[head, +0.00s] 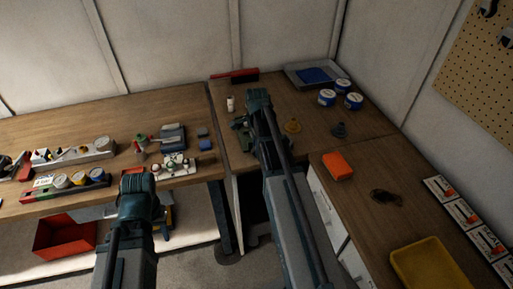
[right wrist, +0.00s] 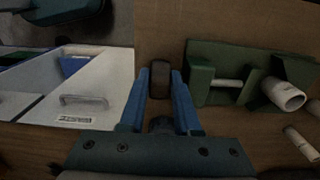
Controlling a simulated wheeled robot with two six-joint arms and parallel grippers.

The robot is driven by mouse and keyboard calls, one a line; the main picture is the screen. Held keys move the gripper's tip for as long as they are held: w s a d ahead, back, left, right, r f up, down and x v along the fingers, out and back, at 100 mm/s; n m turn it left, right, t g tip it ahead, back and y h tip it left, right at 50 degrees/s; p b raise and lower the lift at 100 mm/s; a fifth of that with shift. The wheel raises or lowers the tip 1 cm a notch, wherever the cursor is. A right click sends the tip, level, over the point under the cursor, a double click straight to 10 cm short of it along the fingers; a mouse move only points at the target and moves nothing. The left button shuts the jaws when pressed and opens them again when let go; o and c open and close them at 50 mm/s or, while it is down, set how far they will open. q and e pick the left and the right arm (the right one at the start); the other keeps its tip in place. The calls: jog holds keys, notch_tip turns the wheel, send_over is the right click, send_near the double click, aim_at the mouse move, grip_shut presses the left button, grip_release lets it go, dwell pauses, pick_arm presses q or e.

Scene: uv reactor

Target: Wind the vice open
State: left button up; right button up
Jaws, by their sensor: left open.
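The green vice (head: 240,139) stands on the far bench, left of my right arm, which hides part of it. In the right wrist view the vice (right wrist: 204,82) lies right of the fingers, with a pale screw (right wrist: 228,84) between its green blocks. The fingers appear closed against both sides of the knob. My left gripper (head: 138,184) is open and empty, in front of the left bench edge.
An orange block (head: 337,166) and yellow tray (head: 430,265) lie on the right bench.

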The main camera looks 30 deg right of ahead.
grip_shut()
jog(key=shift+a+f, duration=0.1)
jog(key=shift+a+f+h+b, duration=0.2)
jog(key=shift+h+b, duration=0.25)
jog(key=shift+h, duration=0.65)
jog(key=h, duration=0.1)
jog(key=b, duration=0.1)
jog(key=g+h+b, duration=0.1)
jog(key=shift+w+a+f+h, duration=0.1)
jog(key=shift+a+f+h, duration=0.15)
jog(key=shift+a+h, duration=0.1)
jog(key=shift+a+g+h+b, duration=0.1)
jog(key=shift+g+h+b, duration=0.3)
jog(key=shift+h+b, duration=0.75)
